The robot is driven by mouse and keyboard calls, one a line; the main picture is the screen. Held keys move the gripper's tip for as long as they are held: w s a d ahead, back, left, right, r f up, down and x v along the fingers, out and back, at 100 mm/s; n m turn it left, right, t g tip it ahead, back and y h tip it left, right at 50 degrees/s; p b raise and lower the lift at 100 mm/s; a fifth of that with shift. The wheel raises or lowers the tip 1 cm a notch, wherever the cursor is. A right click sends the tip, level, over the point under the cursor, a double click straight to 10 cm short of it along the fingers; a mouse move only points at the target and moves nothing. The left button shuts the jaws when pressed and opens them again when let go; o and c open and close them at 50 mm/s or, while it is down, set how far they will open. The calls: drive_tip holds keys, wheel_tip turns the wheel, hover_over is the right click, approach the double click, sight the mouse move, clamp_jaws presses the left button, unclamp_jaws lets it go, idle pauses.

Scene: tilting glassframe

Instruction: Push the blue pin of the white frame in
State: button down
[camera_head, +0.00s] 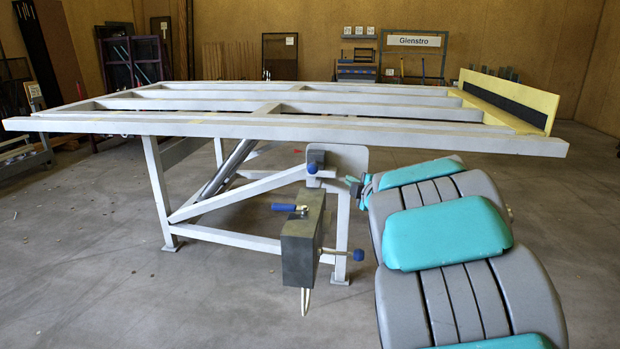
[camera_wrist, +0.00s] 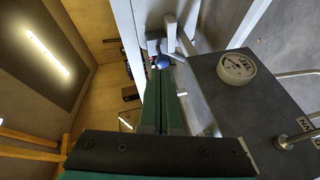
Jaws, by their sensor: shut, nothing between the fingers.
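The white frame (camera_head: 280,128) is a large tilting table on legs, spread across the head view. In the wrist view a round blue pin knob (camera_wrist: 163,62) sits at a grey bracket beside a white beam. My gripper (camera_wrist: 162,82) has its green fingers shut and empty. The fingertips point at the knob and are very close to it; I cannot tell whether they touch. In the head view my arm reaches in from the right to the bracket area under the frame's near edge. There, a dark blue part (camera_head: 315,161) shows on the light bracket plate, and my fingers are hard to make out.
A grey box (camera_head: 300,250) with a blue-handled lever (camera_head: 284,207) and a blue side knob (camera_head: 358,255) hangs below the bracket. In the wrist view a round gauge (camera_wrist: 237,67) sits on the box, close right of my fingers. The floor on the left is open.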

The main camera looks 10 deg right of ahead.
sight(315, 172)
drive_tip(key=w+a+n+y, duration=0.1)
drive_tip(key=w+a, duration=0.2)
drive_tip(key=w+a+f+n+y, duration=0.1)
drive_tip(key=w+a, duration=0.2)
drive_tip(key=w, duration=0.1)
drive_tip(key=w+a+f+n+y, duration=0.1)
drive_tip(key=w+a+y, duration=0.1)
drive_tip(key=w+a, duration=0.1)
drive_tip(key=shift+w+f+n, duration=0.15)
drive_tip(key=shift+w+n, duration=0.25)
drive_tip(key=shift+w, duration=0.05)
drive_tip(key=shift+w+d+f+p, duration=0.15)
drive_tip(key=shift+w+d, duration=0.1)
drive_tip(key=shift+w, duration=0.2)
drive_tip(key=shift+w+d+f+p, duration=0.1)
drive_tip(key=shift+w+d+p, duration=0.1)
drive_tip(key=shift+w, duration=0.2)
drive_tip(key=shift+w+d+f, duration=0.1)
drive_tip(key=shift+w+d, duration=0.1)
drive_tip(key=shift+w, duration=0.25)
drive_tip(key=shift+w+d+f, duration=0.1)
drive_tip(key=shift+w+d, duration=0.1)
drive_tip(key=shift+w, duration=0.2)
drive_tip(key=shift+r, duration=0.1)
